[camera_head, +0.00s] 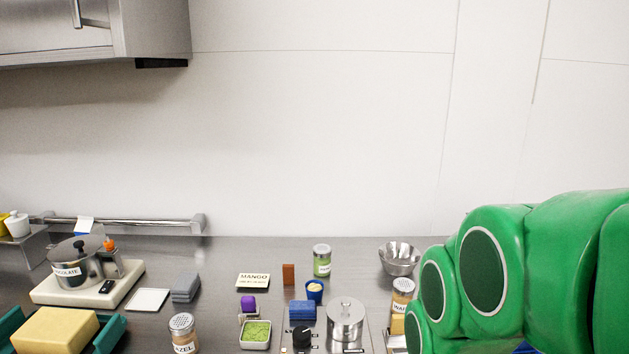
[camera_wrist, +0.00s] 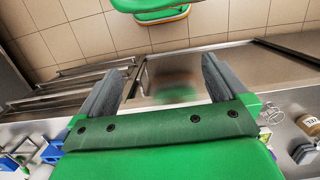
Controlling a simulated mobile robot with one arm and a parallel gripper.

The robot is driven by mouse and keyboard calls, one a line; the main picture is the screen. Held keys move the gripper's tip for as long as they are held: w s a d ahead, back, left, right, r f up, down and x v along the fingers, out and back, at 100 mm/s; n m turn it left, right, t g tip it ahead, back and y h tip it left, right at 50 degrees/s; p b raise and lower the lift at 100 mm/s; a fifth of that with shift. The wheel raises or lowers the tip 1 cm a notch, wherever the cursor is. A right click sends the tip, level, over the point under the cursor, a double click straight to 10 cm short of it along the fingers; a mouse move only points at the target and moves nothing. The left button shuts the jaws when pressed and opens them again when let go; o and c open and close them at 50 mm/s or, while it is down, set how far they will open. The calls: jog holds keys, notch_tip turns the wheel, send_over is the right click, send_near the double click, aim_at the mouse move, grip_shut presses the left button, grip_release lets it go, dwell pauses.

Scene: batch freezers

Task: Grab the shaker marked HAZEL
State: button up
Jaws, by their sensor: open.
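The HAZEL shaker (camera_head: 183,335) stands upright on the steel counter at the bottom of the head view, left of the middle. It has a perforated metal cap, tan contents and a white label reading "AZEL", its first letter hard to see. My gripper (camera_wrist: 158,82) shows in the wrist view with its two grey fingers wide apart and nothing between them. The head view shows my green arm at the right but not the gripper. A labelled jar (camera_wrist: 308,124) is at the right edge of the wrist view; I cannot tell which one it is.
A similar shaker marked "WAL" (camera_head: 401,303) stands right of the steel pot (camera_head: 345,323). A green tray (camera_head: 256,334) is right of HAZEL, grey blocks (camera_head: 185,287) behind it, and a yellow block (camera_head: 54,331) to its left.

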jog(key=shift+s+d+f, duration=0.15)
jog(key=shift+s+f, duration=0.15)
jog(key=shift+s, duration=0.25)
jog(key=shift+s+d+f, duration=0.1)
jog(key=shift+s+f, duration=0.15)
jog(key=shift+s, duration=0.3)
jog(key=shift+c, duration=0.7)
jog(key=m+g+y, duration=0.2)
jog(key=m+y, duration=0.8)
jog(key=y, duration=0.1)
send_near(175, 329)
jog(key=s+d+r, duration=0.2)
jog(key=s+d, duration=0.1)
jog(key=s, duration=0.4)
jog(key=w+a+f+m, duration=0.1)
jog(key=w+f, duration=0.1)
jog(key=w+a+f+m+y, duration=0.1)
jog(key=w+a+f+m, duration=0.1)
jog(key=w, duration=0.1)
jog(key=w+a+f+m+y, duration=0.1)
jog(key=w+a+f+m, duration=0.1)
jog(key=w, duration=0.1)
jog(key=shift+a+t, duration=0.25)
jog(key=shift+t, duration=0.05)
jog(key=shift+f+x, duration=0.1)
jog(key=shift+x, duration=1.85)
jog(key=shift+f+x, duration=0.15)
jog(key=shift+x, duration=1.85)
jog(key=shift+d, duration=0.1)
